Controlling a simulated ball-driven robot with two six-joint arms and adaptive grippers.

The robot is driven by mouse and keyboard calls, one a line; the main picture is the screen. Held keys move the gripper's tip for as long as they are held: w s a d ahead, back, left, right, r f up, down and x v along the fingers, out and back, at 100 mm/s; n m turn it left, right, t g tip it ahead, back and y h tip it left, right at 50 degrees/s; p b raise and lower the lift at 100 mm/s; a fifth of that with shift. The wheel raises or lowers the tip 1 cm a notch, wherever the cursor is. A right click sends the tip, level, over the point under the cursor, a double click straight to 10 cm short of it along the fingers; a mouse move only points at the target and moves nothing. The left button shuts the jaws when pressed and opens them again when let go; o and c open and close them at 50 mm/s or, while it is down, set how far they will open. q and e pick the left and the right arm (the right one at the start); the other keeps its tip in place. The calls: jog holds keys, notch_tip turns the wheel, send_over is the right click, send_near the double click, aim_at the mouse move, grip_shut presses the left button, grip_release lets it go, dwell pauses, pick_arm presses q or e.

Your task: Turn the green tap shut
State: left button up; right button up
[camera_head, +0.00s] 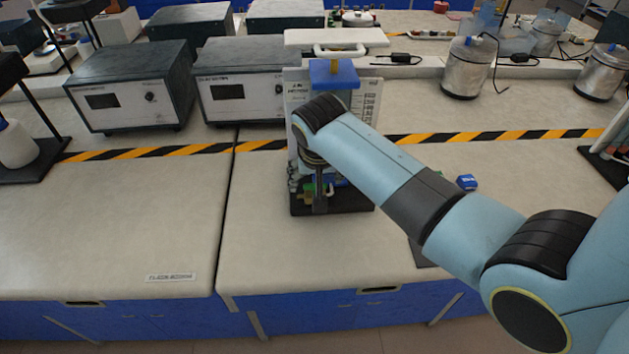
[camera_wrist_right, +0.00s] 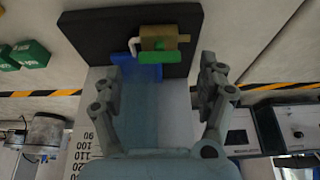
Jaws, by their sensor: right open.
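The green tap (camera_wrist_right: 162,57) shows in the right wrist view as a short green bar beside a brass valve body (camera_wrist_right: 160,40). In the head view the tap (camera_head: 309,190) is a small green patch low on the apparatus, partly hidden by my right arm. The valve is by the dark base plate (camera_wrist_right: 85,38), with a blue part (camera_wrist_right: 138,70) beside it. My right gripper (camera_wrist_right: 168,80) is open, its fingers apart on either side of the tap in the picture. I see no contact with the tap. My left gripper is not in view.
The apparatus has a panel with a printed scale (camera_head: 369,105) and a blue top part (camera_head: 334,73). Grey boxed instruments (camera_head: 133,85) stand to its left and metal vessels (camera_head: 468,67) behind right. A small blue object (camera_head: 467,182) lies to the right. The front bench (camera_head: 110,220) is clear.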

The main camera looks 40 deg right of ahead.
aim_at(315, 185)
jog(key=shift+x, duration=1.5)
jog(key=shift+c, duration=0.5)
jog(key=shift+s, duration=0.1)
jog(key=c, duration=1.1)
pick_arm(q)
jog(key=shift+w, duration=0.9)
